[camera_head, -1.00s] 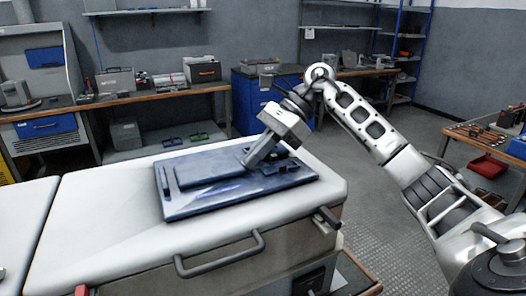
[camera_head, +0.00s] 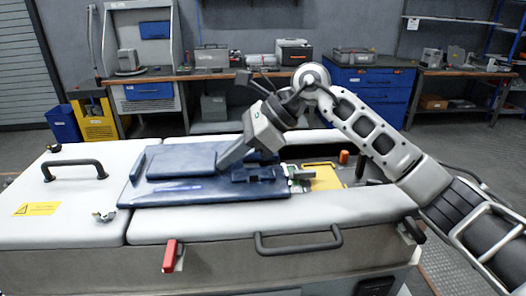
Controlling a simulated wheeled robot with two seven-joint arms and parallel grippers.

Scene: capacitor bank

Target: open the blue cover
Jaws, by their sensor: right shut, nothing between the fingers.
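The blue cover (camera_head: 210,191) is a flat dark-blue plate with a raised panel on its left part and small raised blocks on its right part. It lies on the white top of the cabinet (camera_head: 345,209), its left part over the seam between two white panels. An opening with a yellow part (camera_head: 323,178) shows just right of the cover. My right gripper (camera_head: 226,164) points down and left, shut and empty, its tips at the right edge of the raised panel. Whether they touch the cover is hard to tell. My left gripper is out of view.
An orange knob (camera_head: 344,157) stands up at the opening. The cabinet has a black handle (camera_head: 298,243) on its front, a red latch (camera_head: 170,256) and another handle (camera_head: 74,168) on the left panel. Workbenches stand behind.

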